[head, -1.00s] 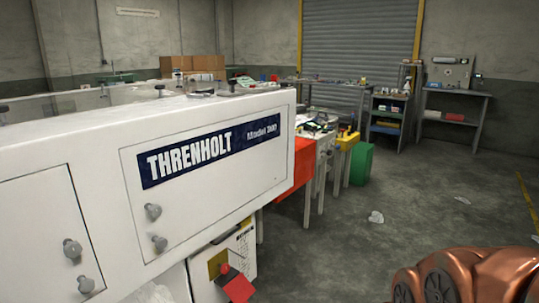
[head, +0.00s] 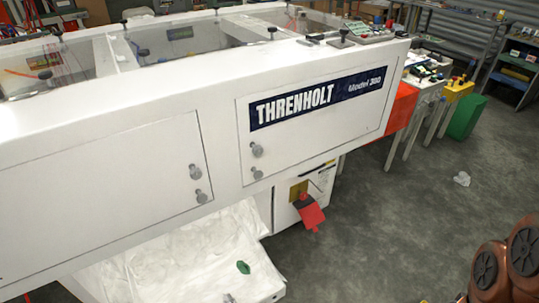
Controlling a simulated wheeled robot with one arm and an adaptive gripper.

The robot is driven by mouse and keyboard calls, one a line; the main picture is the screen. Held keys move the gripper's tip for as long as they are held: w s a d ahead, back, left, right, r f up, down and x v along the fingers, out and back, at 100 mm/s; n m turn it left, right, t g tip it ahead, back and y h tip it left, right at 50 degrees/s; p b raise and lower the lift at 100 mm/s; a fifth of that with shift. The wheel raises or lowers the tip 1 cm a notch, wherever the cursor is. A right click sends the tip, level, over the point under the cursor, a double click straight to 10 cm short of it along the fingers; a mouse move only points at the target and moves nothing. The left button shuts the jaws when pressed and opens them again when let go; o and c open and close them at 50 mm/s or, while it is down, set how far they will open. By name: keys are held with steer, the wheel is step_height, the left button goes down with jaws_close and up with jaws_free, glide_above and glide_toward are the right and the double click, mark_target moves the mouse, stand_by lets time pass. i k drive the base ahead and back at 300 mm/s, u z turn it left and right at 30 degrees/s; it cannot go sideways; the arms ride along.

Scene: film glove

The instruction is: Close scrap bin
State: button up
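No thing is clearly recognisable as the scrap bin in the head view. Below the white THRENHOLT machine (head: 225,80) is a pale, crumpled, film-like heap or liner (head: 200,245). A small green piece (head: 243,267) lies on it. I cannot tell whether this is the bin, and no lid can be made out there. A red tag or handle (head: 309,214) hangs at a brass-coloured plate on the machine's lower white cabinet (head: 320,180). My gripper is not in view.
An orange-red block (head: 402,105), a yellow box (head: 457,100) and a green bin (head: 466,117) stand beyond the machine, near cluttered benches.

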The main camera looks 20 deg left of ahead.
mark_target(200, 267)
steer(key=u, duration=2)
steer(key=k, duration=0.3)
steer(key=u, duration=0.7)
steer(key=i, duration=1)
steer(key=z, duration=0.2)
